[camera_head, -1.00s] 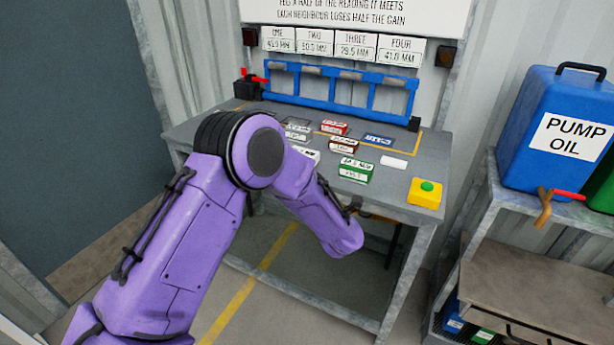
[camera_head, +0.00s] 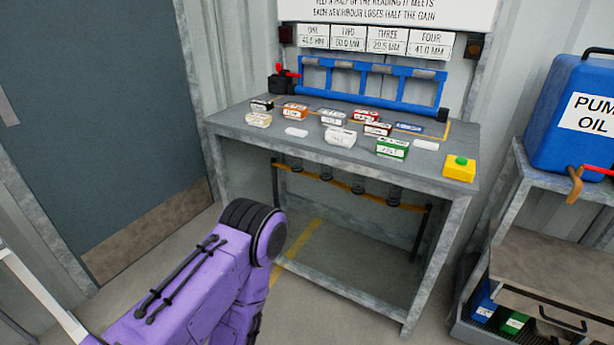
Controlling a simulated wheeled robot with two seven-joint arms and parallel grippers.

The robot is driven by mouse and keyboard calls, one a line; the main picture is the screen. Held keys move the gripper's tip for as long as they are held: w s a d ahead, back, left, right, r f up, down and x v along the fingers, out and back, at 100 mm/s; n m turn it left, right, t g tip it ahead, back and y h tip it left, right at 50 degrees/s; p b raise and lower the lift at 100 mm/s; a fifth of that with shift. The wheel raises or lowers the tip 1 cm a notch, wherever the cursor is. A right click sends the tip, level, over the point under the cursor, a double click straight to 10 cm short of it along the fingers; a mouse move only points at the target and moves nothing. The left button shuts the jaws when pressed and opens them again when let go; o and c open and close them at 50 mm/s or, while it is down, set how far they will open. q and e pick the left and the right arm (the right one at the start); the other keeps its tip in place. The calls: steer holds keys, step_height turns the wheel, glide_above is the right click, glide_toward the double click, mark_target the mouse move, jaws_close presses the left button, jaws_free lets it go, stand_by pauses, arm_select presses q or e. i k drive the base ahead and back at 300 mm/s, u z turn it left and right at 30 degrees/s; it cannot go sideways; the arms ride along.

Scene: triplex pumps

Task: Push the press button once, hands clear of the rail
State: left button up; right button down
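The press button is a green button on a yellow box (camera_head: 459,168), at the front right corner of the grey bench (camera_head: 300,148). A blue rail (camera_head: 318,80) with several uprights stands along the back of the bench. A purple arm of mine comes in from the lower left and stays below and in front of the bench, apart from the button and rail. Its gripper is out of sight. My other gripper is not in view either.
A blue pump oil can (camera_head: 572,135) stands on a shelf at the right. Open floor lies before the bench.

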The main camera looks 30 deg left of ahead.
mark_target(462, 161)
steer(key=u, duration=0.4)
steer(key=k, duration=0.85)
steer(key=z, duration=0.6)
steer(key=i, duration=1.5)
steer(key=u, duration=0.85)
steer(key=i, duration=0.4)
steer(key=u, duration=0.25)
